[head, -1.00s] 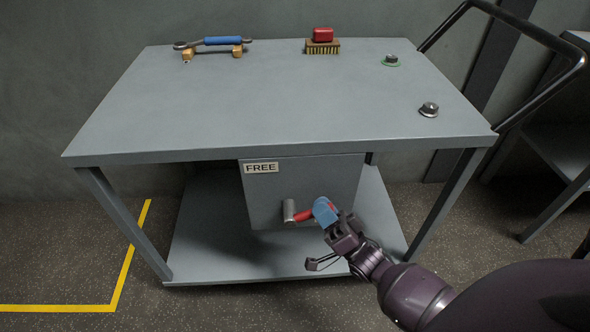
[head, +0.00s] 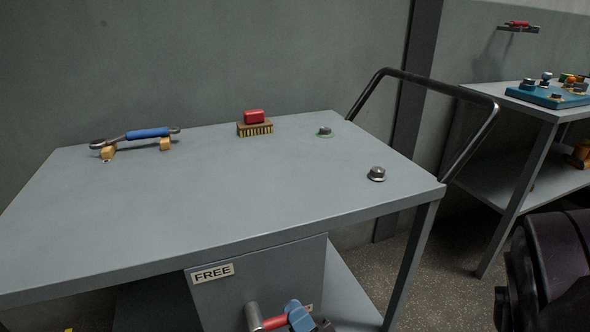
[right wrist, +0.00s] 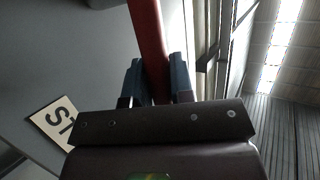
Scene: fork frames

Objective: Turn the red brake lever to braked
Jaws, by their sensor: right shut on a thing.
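The red brake lever (head: 273,322) sticks out to the right from a silver pivot (head: 253,317) on the grey panel under the trolley top. It lies nearly level in the head view, at the bottom edge. My right gripper (head: 298,315) has its blue fingers at the lever's outer end. In the right wrist view, the red lever (right wrist: 148,35) runs between the two blue fingers of my right gripper (right wrist: 156,82), which is shut on it. My left gripper is not in view.
On the trolley top (head: 220,185) are a blue-handled wrench (head: 147,133) on orange blocks, a red-backed brush (head: 254,123) and two metal knobs (head: 376,173). A black push handle (head: 430,85) rises at the right. Another table (head: 510,100) stands beyond it.

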